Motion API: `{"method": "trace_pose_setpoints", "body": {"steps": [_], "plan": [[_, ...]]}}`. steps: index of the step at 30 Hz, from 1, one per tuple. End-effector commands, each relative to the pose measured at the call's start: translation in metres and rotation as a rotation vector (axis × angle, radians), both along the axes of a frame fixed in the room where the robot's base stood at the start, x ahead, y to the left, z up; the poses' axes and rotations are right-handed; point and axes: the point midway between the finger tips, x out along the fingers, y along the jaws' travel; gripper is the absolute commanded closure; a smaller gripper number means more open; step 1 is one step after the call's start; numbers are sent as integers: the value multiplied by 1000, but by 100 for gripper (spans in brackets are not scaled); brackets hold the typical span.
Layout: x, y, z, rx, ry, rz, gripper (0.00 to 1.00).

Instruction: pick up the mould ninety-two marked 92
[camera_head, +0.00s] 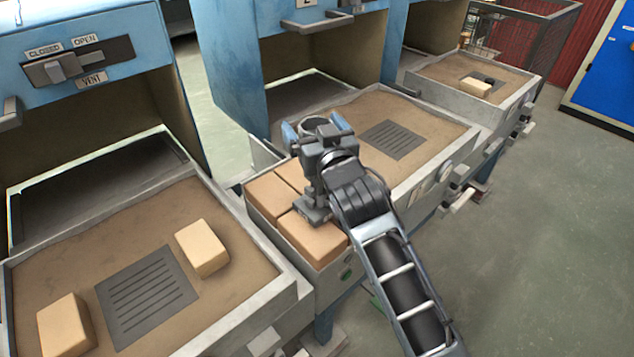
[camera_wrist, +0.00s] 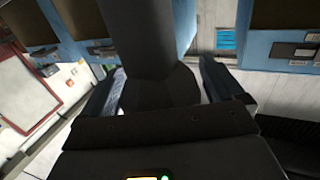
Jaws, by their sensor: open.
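My gripper (camera_head: 316,133) is above the left end of the middle sand bed, near the tan blocks. Its blue fingers are apart; they also show in the wrist view (camera_wrist: 165,88). A grey round rim (camera_head: 314,121) shows between the fingers in the head view, partly hidden by my gripper. In the wrist view a dark column with a wider lower part (camera_wrist: 160,80) stands between the fingers. It may be the mould, but no mark 92 can be read. I cannot tell whether the fingers touch it.
Tan blocks (camera_head: 313,238) fill the middle bed's left end. Its sand (camera_head: 437,124) around the dark grate (camera_head: 394,139) is bare. The left bed holds two blocks (camera_head: 202,247), (camera_head: 66,328) beside a grate (camera_head: 147,297). The far bed holds a block (camera_head: 475,87). Blue furnace housings (camera_head: 228,60) stand behind.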

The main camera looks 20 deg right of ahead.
Motion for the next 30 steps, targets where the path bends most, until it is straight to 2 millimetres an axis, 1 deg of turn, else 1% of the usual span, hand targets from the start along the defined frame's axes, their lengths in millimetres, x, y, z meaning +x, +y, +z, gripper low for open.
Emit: {"method": "trace_pose_setpoints", "body": {"steps": [7, 30], "plan": [[2, 0, 0, 0, -1, 0, 5], [1, 0, 0, 0, -1, 0, 79]]}}
